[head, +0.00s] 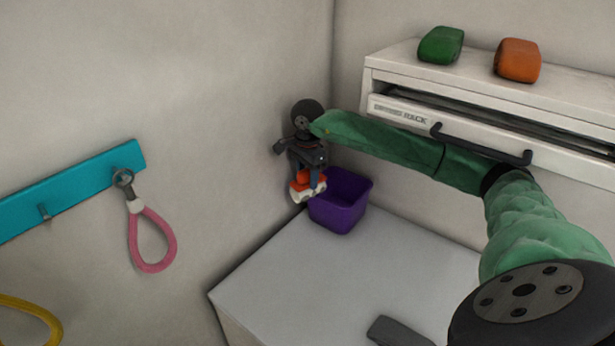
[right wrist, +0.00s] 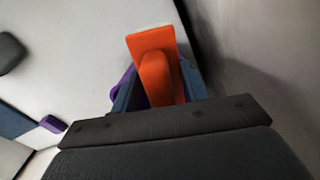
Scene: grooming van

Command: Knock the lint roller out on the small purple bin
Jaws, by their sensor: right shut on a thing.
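The small purple bin (head: 345,212) stands upright in the far corner of the light grey counter, against the walls. My right gripper (head: 308,176) hangs just to the left of the bin, near its rim, and is shut on the lint roller (head: 304,190), which shows orange and white. In the right wrist view the roller's orange part (right wrist: 158,80) sits between the gripper's blue fingers, and a bit of the purple bin (right wrist: 122,92) shows behind them. I cannot tell whether the roller touches the bin. My left gripper is not in view.
A white drawer cabinet (head: 400,84) with a black handle bears a green item (head: 441,45) and an orange item (head: 517,60). A teal rail (head: 75,190) with a pink loop (head: 152,240) is on the left wall. A dark grey item (head: 398,332) lies at the counter's front; the middle is clear.

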